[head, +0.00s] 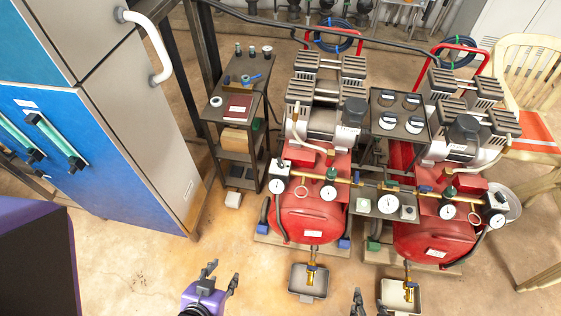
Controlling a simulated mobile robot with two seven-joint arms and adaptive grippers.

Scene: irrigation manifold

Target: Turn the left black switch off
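Two red compressors stand side by side: the left one (310,216) and the right one (428,238). A small pale box with a black top (280,167) sits at the left end of the left compressor's brass pipe. A similar darker box (496,199) sits at the right compressor's right end. Which part is the left black switch, and its setting, is too small to tell. My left gripper (223,272) is purple, open and empty, below and left of the left compressor. My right gripper (370,301) shows only its fingertips, spread apart with nothing between them, at the bottom edge.
A dark panel with several round dials (401,112) is between the compressors. A shelf rack (238,140) and blue cabinet (90,150) stand left; a wooden chair (528,80) stands right.

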